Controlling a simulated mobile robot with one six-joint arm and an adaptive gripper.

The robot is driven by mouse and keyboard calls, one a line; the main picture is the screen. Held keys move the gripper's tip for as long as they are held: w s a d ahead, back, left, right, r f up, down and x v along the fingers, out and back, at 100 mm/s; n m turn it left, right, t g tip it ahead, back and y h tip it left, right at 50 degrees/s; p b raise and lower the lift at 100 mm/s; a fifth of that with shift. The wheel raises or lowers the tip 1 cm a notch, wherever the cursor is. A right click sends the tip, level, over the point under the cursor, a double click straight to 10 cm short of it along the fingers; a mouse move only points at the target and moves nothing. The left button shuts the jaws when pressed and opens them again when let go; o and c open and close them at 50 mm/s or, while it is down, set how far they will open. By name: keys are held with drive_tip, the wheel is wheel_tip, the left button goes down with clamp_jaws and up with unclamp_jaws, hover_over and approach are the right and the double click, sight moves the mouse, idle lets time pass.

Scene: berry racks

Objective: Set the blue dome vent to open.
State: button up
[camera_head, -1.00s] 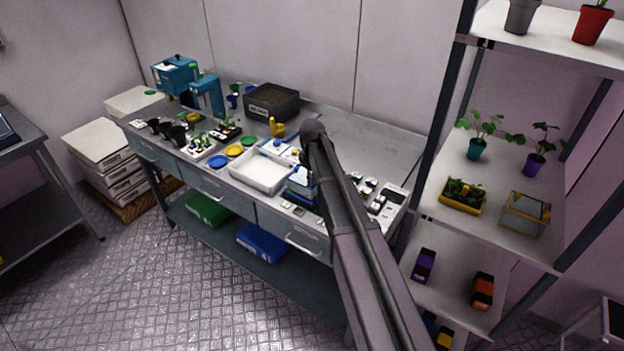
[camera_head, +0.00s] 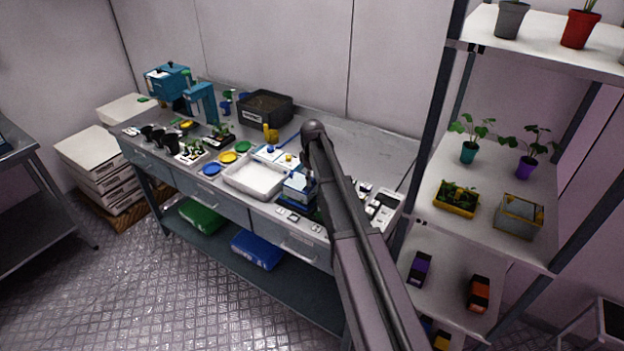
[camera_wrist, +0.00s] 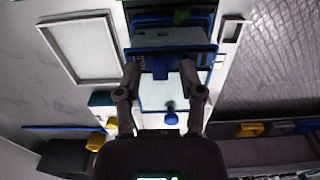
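A box with a blue frame and a pale, clear-looking top, which looks like the blue dome (camera_head: 298,187), stands near the bench's front edge, right of the white tray. In the wrist view the blue dome (camera_wrist: 172,38) is at top centre, just past my fingertips. I cannot make out its vent or the vent's setting. My gripper (camera_wrist: 160,70) is open and empty, its two fingers apart on either side of the dome's near edge. Contact cannot be told. In the head view my arm hides the gripper and part of the bench.
The white tray (camera_head: 256,190) lies left of the dome. A white panel with a blue knob (camera_wrist: 170,118) is behind it. Small devices (camera_head: 384,206) lie at right; a shelf rack (camera_head: 446,150) stands beyond.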

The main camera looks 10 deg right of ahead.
sight(307, 191)
drive_tip(key=shift+s+a, duration=0.1)
idle(0.3)
drive_tip(key=shift+s+a, duration=0.55)
drive_tip(key=shift+s, duration=0.05)
drive_tip(key=shift+s+a, duration=0.65)
drive_tip(key=shift+s, duration=0.1)
drive_tip(key=shift+a+r+p, duration=0.1)
drive_tip(key=shift+r+p, duration=0.8)
wheel_tip(307, 191, up, 12)
drive_tip(key=p, duration=1.2)
drive_tip(key=s+f+m+b, duration=0.2)
drive_tip(key=s+f+b, duration=0.5)
drive_tip(key=f+b, duration=0.3)
drive_tip(key=s+f+m+b, duration=0.3)
drive_tip(key=s+f+b, duration=0.4)
drive_tip(key=f+b, duration=0.4)
drive_tip(key=s+f+m+b, duration=0.2)
drive_tip(key=s+f+b, duration=0.5)
drive_tip(key=f+b, duration=0.4)
drive_tip(key=shift+s+d+f+m, duration=0.2)
drive_tip(key=shift+s+m, duration=0.1)
drive_tip(key=shift+m, duration=0.1)
